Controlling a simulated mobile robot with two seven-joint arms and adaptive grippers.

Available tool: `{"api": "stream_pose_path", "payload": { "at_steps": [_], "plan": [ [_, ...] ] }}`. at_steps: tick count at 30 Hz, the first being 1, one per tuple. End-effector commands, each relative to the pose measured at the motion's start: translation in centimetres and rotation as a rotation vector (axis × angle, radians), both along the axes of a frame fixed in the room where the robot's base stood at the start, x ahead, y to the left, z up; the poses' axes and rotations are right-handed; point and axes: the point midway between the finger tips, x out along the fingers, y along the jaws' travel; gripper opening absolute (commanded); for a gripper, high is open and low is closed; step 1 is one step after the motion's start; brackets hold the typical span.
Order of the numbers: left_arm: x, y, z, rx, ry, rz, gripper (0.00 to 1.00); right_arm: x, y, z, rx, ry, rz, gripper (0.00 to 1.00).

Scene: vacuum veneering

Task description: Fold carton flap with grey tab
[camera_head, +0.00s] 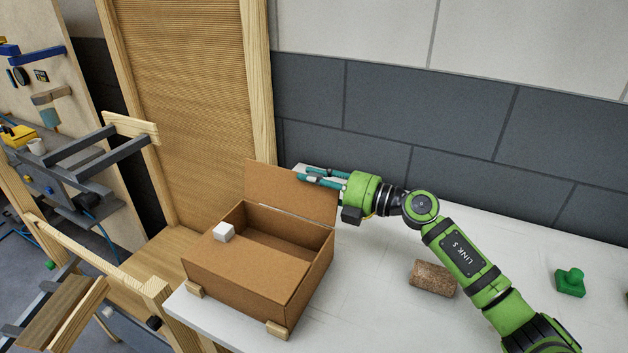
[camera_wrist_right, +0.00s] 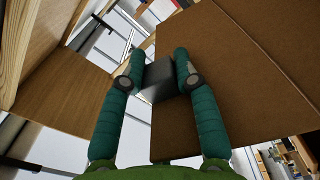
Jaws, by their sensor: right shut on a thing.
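An open brown cardboard carton (camera_head: 262,285) stands on the white table. Its back flap (camera_head: 268,181) stands up, leaning slightly back. My right gripper (camera_head: 306,174) is at the upper right part of this flap. In the right wrist view my teal fingers (camera_wrist_right: 160,66) are shut on a grey tab (camera_wrist_right: 158,84), with brown cardboard (camera_wrist_right: 235,85) beside and behind it. In the head view the fingers hide this tab. My left gripper is not in view.
Small wooden blocks (camera_head: 277,330) sit at the carton's base on the white table (camera_head: 370,290). A cork-like cylinder (camera_head: 432,278) and a green object (camera_head: 570,282) lie to the right. A wooden frame (camera_head: 262,90) and tiled wall stand behind.

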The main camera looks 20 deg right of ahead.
Motion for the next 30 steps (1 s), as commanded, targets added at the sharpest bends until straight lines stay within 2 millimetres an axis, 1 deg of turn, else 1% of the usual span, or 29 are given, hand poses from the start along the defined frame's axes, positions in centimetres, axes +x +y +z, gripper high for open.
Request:
{"api": "stream_pose_path", "payload": {
  "at_steps": [17, 23, 30],
  "plan": [
    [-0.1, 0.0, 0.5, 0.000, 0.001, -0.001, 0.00, -0.3, 0.2, 0.3, -0.049, -0.043, -0.004, 0.00],
    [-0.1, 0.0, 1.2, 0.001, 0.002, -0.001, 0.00, -0.9, 0.9, 0.6, -0.131, -0.114, -0.003, 0.00],
    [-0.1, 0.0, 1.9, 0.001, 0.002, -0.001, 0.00, -1.9, 2.0, 0.9, -0.267, -0.237, -0.003, 0.00]
  ]
}}
